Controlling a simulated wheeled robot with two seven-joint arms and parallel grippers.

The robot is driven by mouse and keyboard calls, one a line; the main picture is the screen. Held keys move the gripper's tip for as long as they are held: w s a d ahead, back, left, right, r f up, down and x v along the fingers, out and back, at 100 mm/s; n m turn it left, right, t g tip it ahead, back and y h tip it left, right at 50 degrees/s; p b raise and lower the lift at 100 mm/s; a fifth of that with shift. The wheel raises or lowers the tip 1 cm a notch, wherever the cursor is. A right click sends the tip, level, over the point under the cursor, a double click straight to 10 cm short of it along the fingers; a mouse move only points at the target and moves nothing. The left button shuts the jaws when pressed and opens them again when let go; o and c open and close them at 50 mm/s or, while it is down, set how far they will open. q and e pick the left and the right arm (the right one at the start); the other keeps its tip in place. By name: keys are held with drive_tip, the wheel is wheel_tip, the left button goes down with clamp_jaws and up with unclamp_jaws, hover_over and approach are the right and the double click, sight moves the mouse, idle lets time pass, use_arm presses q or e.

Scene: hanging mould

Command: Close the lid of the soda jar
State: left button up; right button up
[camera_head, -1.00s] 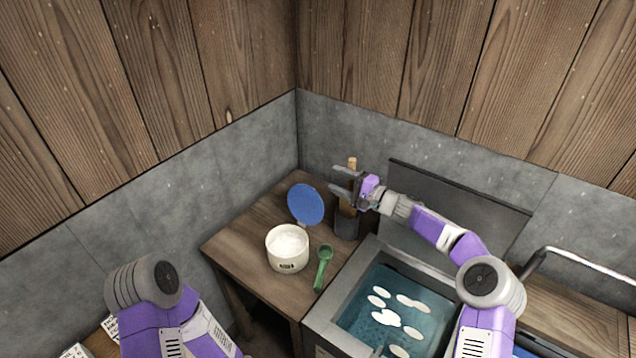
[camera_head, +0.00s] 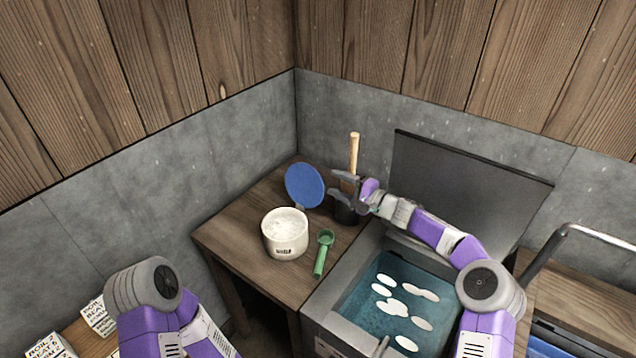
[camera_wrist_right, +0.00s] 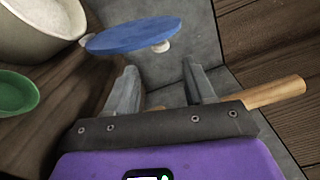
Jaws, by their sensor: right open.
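The soda jar (camera_head: 285,236) is a white tub filled with white powder on the wooden table. Its round blue lid (camera_head: 304,186) stands open, tilted up at the jar's back right edge. In the right wrist view the lid (camera_wrist_right: 133,35) is just ahead of the fingers and the jar (camera_wrist_right: 40,30) is at upper left. My right gripper (camera_head: 332,190) is open and empty, pointing left, to the right of the lid and apart from it. It also shows in the right wrist view (camera_wrist_right: 160,85). My left gripper is out of view; only my left arm shows at lower left.
A green scoop (camera_head: 322,254) lies right of the jar. A dark holder (camera_head: 346,212) with a wooden-handled tool (camera_head: 353,150) stands close behind my right gripper. A basin of blue liquid (camera_head: 392,300) with white pieces is at right, its dark cover (camera_head: 455,185) upright.

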sight(307, 184)
drive_tip(key=x, duration=0.7)
drive_tip(key=shift+a, duration=0.2)
drive_tip(key=shift+w, duration=0.15)
clamp_jaws()
